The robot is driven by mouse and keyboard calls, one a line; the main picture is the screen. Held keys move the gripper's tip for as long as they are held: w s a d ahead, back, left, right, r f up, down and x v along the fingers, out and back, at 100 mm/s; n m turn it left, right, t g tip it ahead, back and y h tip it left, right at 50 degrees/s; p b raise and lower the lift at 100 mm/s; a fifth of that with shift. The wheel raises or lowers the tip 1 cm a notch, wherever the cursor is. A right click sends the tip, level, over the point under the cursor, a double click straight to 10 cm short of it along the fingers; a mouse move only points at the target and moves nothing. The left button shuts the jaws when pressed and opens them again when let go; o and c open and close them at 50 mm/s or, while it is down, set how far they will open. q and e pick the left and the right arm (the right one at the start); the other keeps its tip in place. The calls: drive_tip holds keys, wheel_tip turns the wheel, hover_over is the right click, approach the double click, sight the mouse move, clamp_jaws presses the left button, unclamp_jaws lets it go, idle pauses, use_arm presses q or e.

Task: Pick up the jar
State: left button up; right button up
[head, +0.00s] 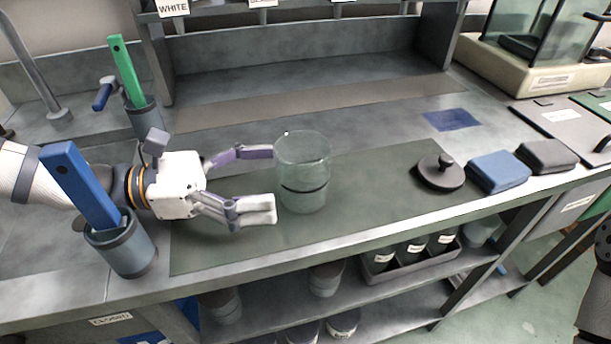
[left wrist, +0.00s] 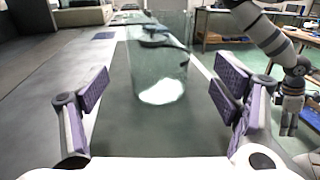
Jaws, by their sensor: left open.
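A clear glass jar (head: 303,172) with a dark band stands upright on the dark green mat (head: 370,180) on the bench. It also shows in the left wrist view (left wrist: 158,75), ahead of and between the two fingers. My left gripper (head: 262,182) is open at the jar's left side, its purple-padded fingers reaching toward it. In the left wrist view my left gripper (left wrist: 158,100) has clear gaps on both sides of the jar. A dark round lid with a knob (head: 441,172) lies on the mat to the right.
A holder with a blue-handled tool (head: 125,245) stands in front of my left wrist, and one with a green-handled tool (head: 145,115) behind it. Blue (head: 498,171) and grey (head: 547,155) folded cloths lie right of the lid. The mat behind the jar is clear.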

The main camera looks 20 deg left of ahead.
sight(303, 173)
use_arm(q)
drive_tip(key=x, duration=0.1)
drive_tip(key=b+x, duration=0.1)
drive_tip(key=x, duration=0.1)
drive_tip(key=b+x, duration=0.1)
drive_tip(key=x, duration=0.1)
drive_tip(key=shift+w+d+f, duration=0.1)
drive_tip(key=shift+f, duration=0.2)
drive_tip(key=shift+w+d+r, duration=0.1)
drive_tip(key=shift+d+r, duration=0.1)
drive_tip(key=shift+d, duration=0.05)
drive_tip(key=shift+r, duration=0.2)
drive_tip(key=c, duration=1.5)
use_arm(e)
drive_tip(key=s+f, duration=0.1)
drive_tip(key=s+f+g, duration=0.1)
drive_tip(key=shift+s+f, duration=0.1)
drive_tip(key=shift+f, duration=0.2)
